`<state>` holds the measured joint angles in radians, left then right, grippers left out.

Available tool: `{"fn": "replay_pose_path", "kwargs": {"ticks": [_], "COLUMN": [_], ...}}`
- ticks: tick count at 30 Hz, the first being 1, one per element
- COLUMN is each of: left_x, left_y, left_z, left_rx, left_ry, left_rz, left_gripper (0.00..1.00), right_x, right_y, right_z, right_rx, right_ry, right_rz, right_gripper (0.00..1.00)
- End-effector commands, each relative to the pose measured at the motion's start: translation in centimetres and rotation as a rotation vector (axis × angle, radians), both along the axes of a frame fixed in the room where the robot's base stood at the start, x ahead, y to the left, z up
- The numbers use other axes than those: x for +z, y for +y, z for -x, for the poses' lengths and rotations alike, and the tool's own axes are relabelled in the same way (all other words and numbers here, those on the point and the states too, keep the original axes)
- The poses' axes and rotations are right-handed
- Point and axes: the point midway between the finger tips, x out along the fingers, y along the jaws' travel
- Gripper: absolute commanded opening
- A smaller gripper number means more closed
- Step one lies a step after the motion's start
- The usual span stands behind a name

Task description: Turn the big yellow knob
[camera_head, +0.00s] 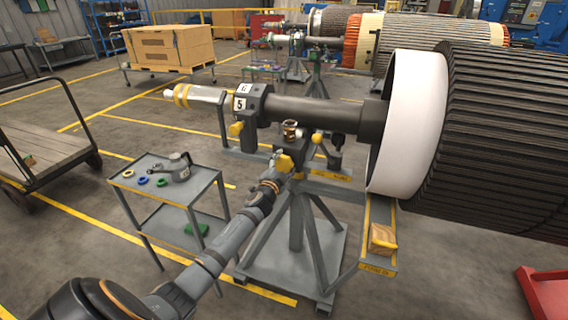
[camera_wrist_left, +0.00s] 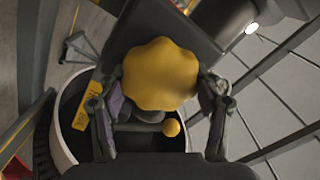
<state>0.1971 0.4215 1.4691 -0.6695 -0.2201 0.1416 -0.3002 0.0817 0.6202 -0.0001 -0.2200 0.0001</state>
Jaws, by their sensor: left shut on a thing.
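The big yellow knob (camera_head: 284,163) sits on the rotor stand (camera_head: 297,225), below the dark rotor shaft. In the left wrist view the lobed yellow knob (camera_wrist_left: 160,72) fills the space between my fingers. My left gripper (camera_head: 274,178) reaches it from the front, its two fingers (camera_wrist_left: 160,88) on either side and shut on it. In the head view the gripper and arm hide part of the knob's near side. My right gripper is not in view.
Smaller yellow knobs (camera_head: 236,129) sit higher on the stand. The ribbed rotor (camera_head: 500,140) with its white ring (camera_head: 408,125) is at the right. A grey cart (camera_head: 170,190) with an oil can (camera_head: 181,168) stands left of my arm. A small yellow ball (camera_wrist_left: 171,128) shows below the knob.

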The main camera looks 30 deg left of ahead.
Motion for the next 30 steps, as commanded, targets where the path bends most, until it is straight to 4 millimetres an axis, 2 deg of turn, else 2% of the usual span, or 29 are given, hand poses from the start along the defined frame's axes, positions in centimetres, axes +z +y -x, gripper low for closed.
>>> {"fn": "replay_pose_path", "kwargs": {"ticks": [6,15,30], "left_x": [-0.10,-0.22,-0.32], "left_y": [-0.07,-0.12,-0.14], "left_z": [-0.01,-0.02,-0.01], "left_rx": [-0.001,-0.001,-0.001], "left_ry": [0.043,0.084,0.104], "left_rz": [-0.174,-0.347,-0.430], "left_gripper": [0.34,0.34,0.34], "right_x": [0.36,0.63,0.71], "right_y": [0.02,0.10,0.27], "right_z": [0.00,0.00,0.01], "right_rx": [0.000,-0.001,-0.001], "right_ry": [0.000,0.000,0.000], "right_rz": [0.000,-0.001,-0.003], "right_gripper": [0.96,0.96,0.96]}}
